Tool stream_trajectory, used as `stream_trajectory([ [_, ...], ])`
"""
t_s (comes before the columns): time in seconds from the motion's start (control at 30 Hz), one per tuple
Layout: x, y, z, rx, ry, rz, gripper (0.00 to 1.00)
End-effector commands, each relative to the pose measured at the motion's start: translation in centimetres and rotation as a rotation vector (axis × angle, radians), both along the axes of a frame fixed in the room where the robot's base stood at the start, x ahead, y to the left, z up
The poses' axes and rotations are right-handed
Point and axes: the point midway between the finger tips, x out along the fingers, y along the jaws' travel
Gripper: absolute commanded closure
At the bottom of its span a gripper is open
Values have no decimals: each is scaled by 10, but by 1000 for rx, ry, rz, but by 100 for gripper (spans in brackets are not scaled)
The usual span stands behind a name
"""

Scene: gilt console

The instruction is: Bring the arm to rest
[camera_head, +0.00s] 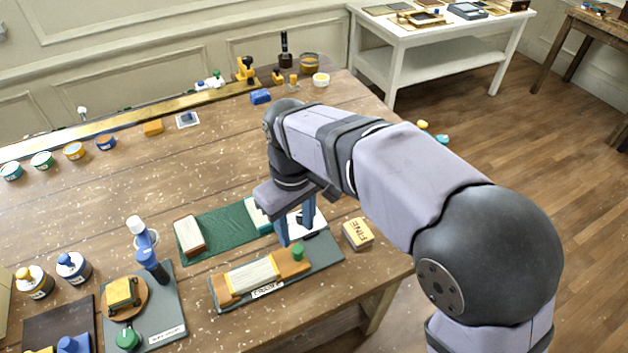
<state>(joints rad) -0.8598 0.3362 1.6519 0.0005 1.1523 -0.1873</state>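My gripper (296,232) points down over the right part of the wooden table (340,110). Its two blue fingers stand apart, with a gap between them and nothing clearly held. The fingertips are just above or beside the grey mat (325,262) marked "COARSE"; I cannot tell whether they touch anything. On that mat lies a sanding block (254,276) with wooden ends, with a green knob (298,252) near its right end. Behind the fingers is a white piece with dark marks (318,220), partly hidden.
A green mat (222,232) with a brush-like block (188,236) lies left of my gripper. A yellow "FINE" block (357,234) is to the right. A blue-and-white tool (146,250) stands at the left. Tins and bottles line the back; the table's middle is mostly clear.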

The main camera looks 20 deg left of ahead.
Motion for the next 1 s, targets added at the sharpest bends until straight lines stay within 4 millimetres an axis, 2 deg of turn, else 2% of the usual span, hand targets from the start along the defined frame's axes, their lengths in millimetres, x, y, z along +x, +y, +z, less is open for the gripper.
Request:
stream_trajectory([
  [0.13, 3, -6, -1, -1, 1, -16, 62],
  [0.27, 14, -36, -6, -2, 1, -101, 62],
  [0.37, 24, -79, -14, -2, 2, -218, 62],
  [0.5, 28, -154, -29, -2, 2, -434, 62],
  [0.6, 18, -207, -42, -2, 1, -597, 62],
  [0.73, -5, -262, -59, -1, -1, -787, 62],
  [0.8, -20, -283, -66, -1, 0, -871, 62],
  [0.9, -37, -304, -75, -1, 0, -963, 62],
  [1.0, -49, -315, -81, -1, 0, -1020, 62],
])
